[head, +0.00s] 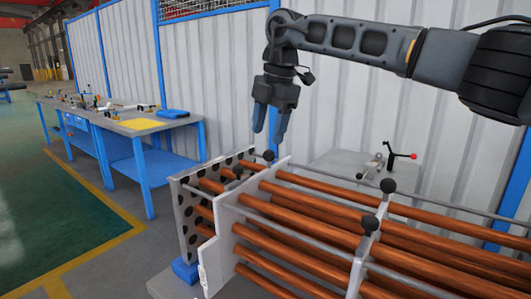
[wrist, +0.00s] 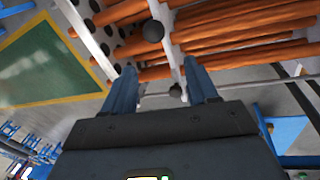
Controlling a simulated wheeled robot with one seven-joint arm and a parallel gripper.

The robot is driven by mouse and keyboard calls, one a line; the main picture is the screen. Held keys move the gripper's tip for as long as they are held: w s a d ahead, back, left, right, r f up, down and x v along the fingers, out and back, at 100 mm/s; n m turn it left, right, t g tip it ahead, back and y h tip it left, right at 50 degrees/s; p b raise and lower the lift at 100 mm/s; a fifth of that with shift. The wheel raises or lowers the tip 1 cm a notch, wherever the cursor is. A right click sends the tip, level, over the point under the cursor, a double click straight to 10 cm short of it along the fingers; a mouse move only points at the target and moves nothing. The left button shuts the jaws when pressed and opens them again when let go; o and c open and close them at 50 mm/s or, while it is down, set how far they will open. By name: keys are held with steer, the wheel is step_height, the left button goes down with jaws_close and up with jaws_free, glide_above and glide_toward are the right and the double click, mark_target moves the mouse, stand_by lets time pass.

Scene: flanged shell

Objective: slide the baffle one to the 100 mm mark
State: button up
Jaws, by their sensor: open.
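Baffle one appears to be the white plate (head: 222,240) nearest the holed end plate, upright across the copper tubes. My gripper (head: 269,132) is open, pointing down just above the far knob, and looks empty. In the wrist view, a knob (wrist: 176,92) shows between the open fingers (wrist: 162,88), and a larger knob (wrist: 153,30) is farther up. Contact with the knob cannot be told. I cannot read a 100 mm mark.
The holed end plate (head: 187,222) stands left of the baffle. A second baffle (head: 360,265) with black knobs (head: 370,222) is to the right. Copper tubes (head: 310,200) run lengthwise. A clamp-like tool with a red-tipped handle (head: 400,155) is behind. A blue workbench (head: 150,125) stands left.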

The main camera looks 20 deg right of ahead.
steer(key=shift+h, duration=0.3)
steer(key=shift+w+d+f+p, duration=0.2)
steer(key=shift+w+f, duration=0.25)
steer(key=shift+f, duration=0.65)
steer(key=shift+w+d+f+p, duration=0.1)
steer(key=shift+w+d+f, duration=0.25)
steer(key=shift+f, duration=0.75)
steer(key=shift+w+d+f+p, duration=0.1)
steer(key=shift+w+f, duration=0.4)
steer(key=shift+f, duration=0.6)
jaws_close()
